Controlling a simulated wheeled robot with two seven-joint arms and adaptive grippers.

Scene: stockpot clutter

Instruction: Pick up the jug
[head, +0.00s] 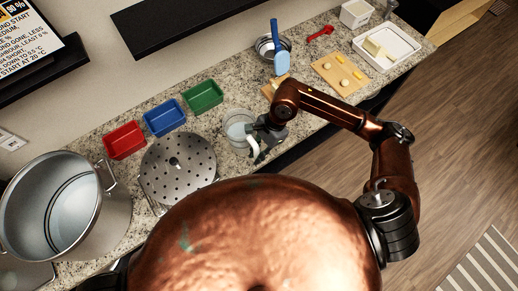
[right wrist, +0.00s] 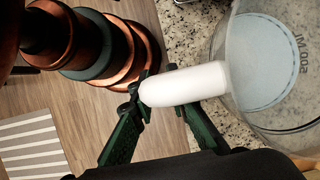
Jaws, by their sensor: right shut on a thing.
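The jug (head: 237,127) is a clear, round measuring jug with a white handle. It stands on the speckled counter right of the perforated steel plate. In the right wrist view the clear jug (right wrist: 265,70) fills the upper right, with printed markings on its side and a pale base or contents. My right gripper (head: 259,143) is at the jug's handle side. In the right wrist view its dark green fingers (right wrist: 165,115) are on both sides of the white handle (right wrist: 185,87), shut on it. I cannot tell whether the jug is lifted. My left gripper is not in view.
A large steel pot (head: 118,215) and the perforated plate (head: 178,165) stand left of the jug. Red (head: 124,140), blue (head: 165,118) and green (head: 203,97) bins line the wall. A steel saucepan (head: 266,48), cutting board (head: 341,74) and white tray (head: 400,50) are further right.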

